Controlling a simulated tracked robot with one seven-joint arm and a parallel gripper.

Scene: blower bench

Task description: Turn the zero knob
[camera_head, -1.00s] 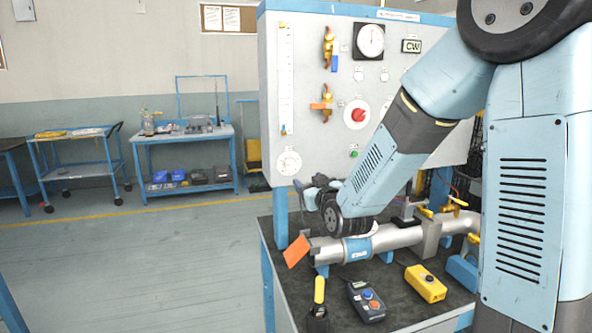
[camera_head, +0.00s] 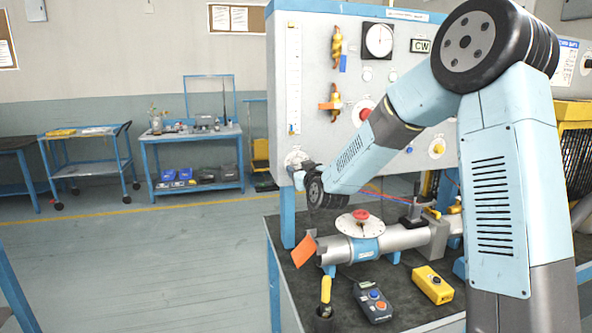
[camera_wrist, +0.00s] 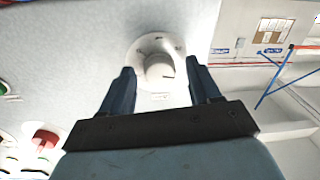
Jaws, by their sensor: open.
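The zero knob is the white round knob on a pale dial plate at the panel's lower left corner; it shows in the head view (camera_head: 297,157), partly covered by my gripper. In the wrist view the knob (camera_wrist: 158,68) stands between my two fingertips, with a short dark mark on its face. My gripper (camera_wrist: 162,73) is open, with one dark finger on each side and visible gaps to the knob. In the head view my gripper (camera_head: 298,173) is at the panel's lower left; its fingertips are hard to make out there. I cannot tell how deep the fingers reach.
The grey panel (camera_head: 312,120) also carries a gauge (camera_head: 378,41) and a red knob, partly behind my arm. Below, a pipe (camera_head: 400,238) with a red-handled round plate (camera_head: 360,222) lies on the bench. An orange tag (camera_head: 303,250) and a yellow box (camera_head: 432,285) are there too. Left is open floor.

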